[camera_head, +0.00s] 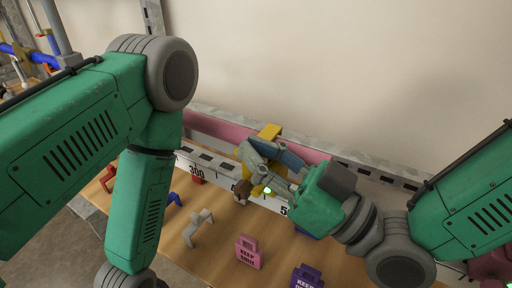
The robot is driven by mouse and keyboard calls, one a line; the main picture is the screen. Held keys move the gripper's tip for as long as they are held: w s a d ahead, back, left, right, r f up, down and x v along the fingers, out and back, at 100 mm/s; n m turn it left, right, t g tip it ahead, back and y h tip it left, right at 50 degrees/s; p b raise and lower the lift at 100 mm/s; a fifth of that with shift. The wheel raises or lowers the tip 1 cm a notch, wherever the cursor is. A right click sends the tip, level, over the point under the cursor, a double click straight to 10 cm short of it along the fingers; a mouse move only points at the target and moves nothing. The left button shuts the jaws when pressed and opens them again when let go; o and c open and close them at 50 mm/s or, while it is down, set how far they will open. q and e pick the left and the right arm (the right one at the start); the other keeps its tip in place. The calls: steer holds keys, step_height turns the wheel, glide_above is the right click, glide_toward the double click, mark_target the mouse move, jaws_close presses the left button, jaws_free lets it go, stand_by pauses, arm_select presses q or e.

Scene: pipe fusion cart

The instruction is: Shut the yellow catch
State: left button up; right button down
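The yellow catch (269,132) shows as a small yellow block at the middle of the rail along the back of the table, beside a grey-blue part. My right gripper (246,184) reaches in from the right, and its grey fingers are in front of the catch and hide its lower part. I cannot tell whether the fingers touch the catch, or how wide they are apart. My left arm comes down on the left and leaves the picture at the bottom, so its gripper is out of sight.
A pink pipe (222,132) lies along the rail behind a white numbered scale (196,172). On the wooden table (205,255) stand a grey bracket (197,228), a pink tag (248,252) and a purple tag (306,277). A plain wall (300,60) rises behind.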

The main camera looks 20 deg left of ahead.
steer(key=shift+s+f, duration=0.1)
steer(key=shift+f, duration=0.15)
